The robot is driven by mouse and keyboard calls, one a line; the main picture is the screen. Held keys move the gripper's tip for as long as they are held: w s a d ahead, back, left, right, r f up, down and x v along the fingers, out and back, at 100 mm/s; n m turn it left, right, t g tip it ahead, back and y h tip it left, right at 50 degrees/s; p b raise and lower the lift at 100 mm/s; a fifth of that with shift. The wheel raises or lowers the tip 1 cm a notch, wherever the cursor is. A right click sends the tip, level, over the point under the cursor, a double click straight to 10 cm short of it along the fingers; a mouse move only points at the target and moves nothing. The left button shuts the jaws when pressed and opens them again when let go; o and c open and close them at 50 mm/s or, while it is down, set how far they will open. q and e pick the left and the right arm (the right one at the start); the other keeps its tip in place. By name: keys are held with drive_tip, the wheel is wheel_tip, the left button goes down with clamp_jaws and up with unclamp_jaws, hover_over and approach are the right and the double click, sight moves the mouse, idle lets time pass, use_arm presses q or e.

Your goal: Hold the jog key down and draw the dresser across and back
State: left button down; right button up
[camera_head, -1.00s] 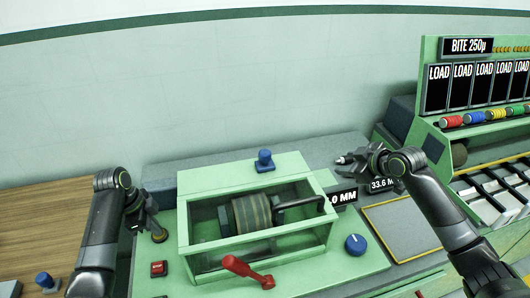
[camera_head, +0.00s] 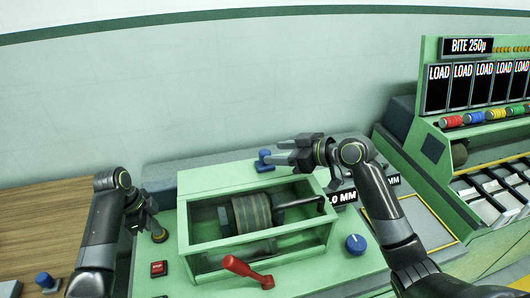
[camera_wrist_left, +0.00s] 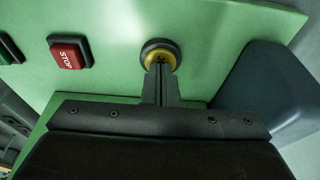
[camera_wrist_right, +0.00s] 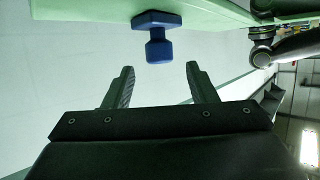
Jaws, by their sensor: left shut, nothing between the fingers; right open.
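The dresser seems to be the blue knob (camera_head: 264,160) on top of the green wheel housing. My right gripper (camera_head: 279,152) is open beside the knob. In the right wrist view the knob (camera_wrist_right: 158,42) lies beyond and between the open fingertips (camera_wrist_right: 160,75), not gripped.
A banded wheel (camera_head: 252,213) sits inside the housing (camera_head: 205,163). A red lever (camera_head: 246,270), a red stop button (camera_head: 159,268) and a blue dial (camera_head: 355,244) are around it. A green machine with LOAD displays (camera_head: 462,88) stands at right.

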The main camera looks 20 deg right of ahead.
sight(267, 153)
drive_tip(key=x, duration=0.5)
drive_tip(key=shift+d, duration=0.1)
clamp_jaws()
